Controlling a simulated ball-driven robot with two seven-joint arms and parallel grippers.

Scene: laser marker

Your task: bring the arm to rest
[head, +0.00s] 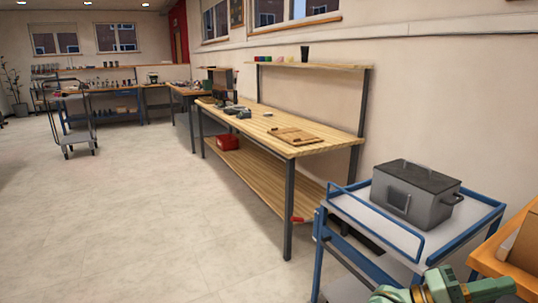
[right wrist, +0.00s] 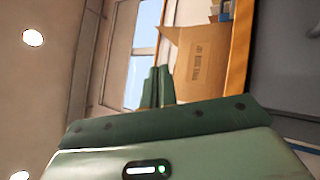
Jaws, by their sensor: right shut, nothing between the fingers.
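My right gripper (right wrist: 157,87) shows in the right wrist view as two dark green fingers standing side by side, shut with nothing between them. In the head view, green parts of my right arm show at the bottom right corner, in front of the blue cart (head: 472,238). The fingertips are hard to make out there. My left gripper is not in view.
A grey lidded metal box (head: 418,194) stands on the cart. A wooden workbench (head: 318,135) with a board and small tools runs along the wall. An orange-edged surface with a cardboard box (right wrist: 197,62) is close on the right.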

